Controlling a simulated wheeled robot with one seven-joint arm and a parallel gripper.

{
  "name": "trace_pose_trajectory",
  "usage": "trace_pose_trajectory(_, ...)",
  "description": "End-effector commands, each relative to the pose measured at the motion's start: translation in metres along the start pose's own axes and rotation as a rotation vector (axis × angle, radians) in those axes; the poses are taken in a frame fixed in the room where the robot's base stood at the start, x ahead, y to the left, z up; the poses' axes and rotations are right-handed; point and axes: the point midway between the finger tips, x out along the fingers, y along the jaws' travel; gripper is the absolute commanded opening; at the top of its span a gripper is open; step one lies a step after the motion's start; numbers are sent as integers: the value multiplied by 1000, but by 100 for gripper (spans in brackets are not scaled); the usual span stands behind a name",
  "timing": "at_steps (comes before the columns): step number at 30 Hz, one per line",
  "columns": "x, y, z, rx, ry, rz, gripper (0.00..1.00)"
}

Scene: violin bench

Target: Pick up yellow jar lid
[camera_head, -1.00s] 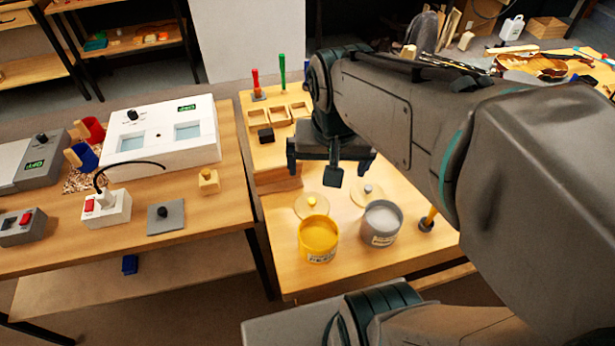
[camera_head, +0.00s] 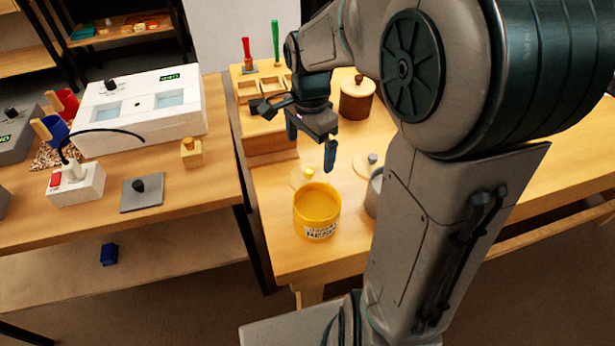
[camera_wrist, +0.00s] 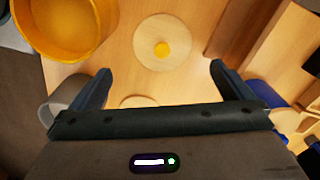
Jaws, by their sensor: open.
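The yellow jar lid is a pale wooden disc with a yellow knob (camera_wrist: 162,44), lying flat on the bench. In the head view the lid (camera_head: 299,178) lies just behind the open yellow jar (camera_head: 317,212), partly hidden by it. The jar also shows at the upper left of the wrist view (camera_wrist: 68,25). My gripper (camera_head: 311,142) is open and empty above the bench near the lid. In the wrist view the lid lies just beyond the gap between my fingertips (camera_wrist: 160,70), roughly centred and not touched.
The grey jar (camera_head: 373,196) and its lid (camera_head: 364,164) are close on the right, the jar mostly hidden by my arm. A brown lidded pot (camera_head: 357,98) stands behind. Wooden trays (camera_head: 248,90) are at the back left. A blue object (camera_wrist: 266,95) is by my right finger.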

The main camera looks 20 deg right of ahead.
Motion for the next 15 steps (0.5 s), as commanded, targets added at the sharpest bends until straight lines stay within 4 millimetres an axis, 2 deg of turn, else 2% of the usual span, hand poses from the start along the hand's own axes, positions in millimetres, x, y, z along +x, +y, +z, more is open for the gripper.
trace_pose_trajectory(1, 12, 1, 0, -1, -2, 3, 100)
trace_pose_trajectory(3, 22, 0, 0, -2, -1, 3, 100)
trace_pose_trajectory(11, 41, 0, -1, -2, 0, 1, 100)
trace_pose_trajectory(15, 63, -2, -2, -2, -2, 4, 100)
